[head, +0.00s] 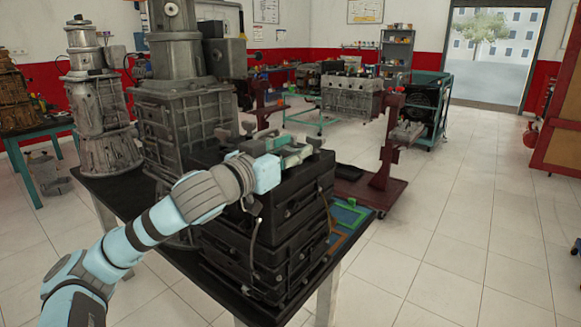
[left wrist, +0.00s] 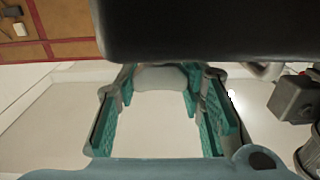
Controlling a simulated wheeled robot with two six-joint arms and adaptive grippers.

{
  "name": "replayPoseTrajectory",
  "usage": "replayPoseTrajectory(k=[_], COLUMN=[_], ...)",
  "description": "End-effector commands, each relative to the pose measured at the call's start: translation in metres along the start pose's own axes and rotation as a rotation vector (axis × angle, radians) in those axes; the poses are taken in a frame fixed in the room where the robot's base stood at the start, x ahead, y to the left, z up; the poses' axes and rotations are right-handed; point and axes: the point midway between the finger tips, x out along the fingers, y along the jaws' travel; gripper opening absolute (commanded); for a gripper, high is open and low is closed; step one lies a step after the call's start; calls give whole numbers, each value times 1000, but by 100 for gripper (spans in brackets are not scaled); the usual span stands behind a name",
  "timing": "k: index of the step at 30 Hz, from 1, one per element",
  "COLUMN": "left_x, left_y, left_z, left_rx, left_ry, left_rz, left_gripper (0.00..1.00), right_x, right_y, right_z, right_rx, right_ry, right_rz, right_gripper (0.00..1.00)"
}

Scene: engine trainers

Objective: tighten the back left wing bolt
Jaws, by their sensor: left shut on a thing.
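The stacked black case (head: 292,205) stands on the dark table, with metal wing bolts on top. My left gripper (head: 305,152) reaches over its top from the left, and its fingertips are at a grey wing bolt (head: 315,142) at the right end. In the left wrist view, the teal-padded fingers (left wrist: 160,95) stand apart along their length. A pale grey piece (left wrist: 160,77) lies between their far ends, under the case's dark edge (left wrist: 200,28). The gripper is shut on this wing bolt, though the contact is partly hidden. My right gripper is out of view.
A tall grey metal engine part (head: 180,115) stands left of the case, close to my arm. A second grey column (head: 100,110) stands farther left. A dark red engine stand (head: 385,160) is behind at right. The tiled floor (head: 460,240) at right is free.

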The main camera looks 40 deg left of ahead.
Motion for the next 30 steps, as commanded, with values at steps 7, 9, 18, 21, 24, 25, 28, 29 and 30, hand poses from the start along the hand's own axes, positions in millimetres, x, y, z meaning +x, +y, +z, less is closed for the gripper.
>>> replayPoseTrajectory(k=[7, 9, 18, 21, 24, 25, 28, 29, 30], left_x=[-1, -1, -1, -1, -1, -1, -1, 0, -1], left_y=[0, 0, 0, 0, 0, 0, -1, -1, -1], left_z=[2, 2, 2, 1, 1, 0, -8, -12, -19], left_rx=[-9, -10, -8, -8, -8, -8, -12, -13, -14], left_ry=[-9, -9, -8, -7, -7, -6, -1, 0, 2], left_rz=[41, 41, 40, 40, 39, 39, 36, 35, 36], left_gripper=[8, 8, 57, 57, 57, 57, 57, 57, 57], right_x=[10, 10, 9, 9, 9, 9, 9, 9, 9], right_y=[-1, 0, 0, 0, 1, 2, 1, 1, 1], right_z=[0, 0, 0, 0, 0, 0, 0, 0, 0], right_rx=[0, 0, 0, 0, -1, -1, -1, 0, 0], right_ry=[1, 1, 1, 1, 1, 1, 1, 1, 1], right_rz=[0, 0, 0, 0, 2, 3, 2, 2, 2], right_gripper=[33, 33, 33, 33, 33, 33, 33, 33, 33])
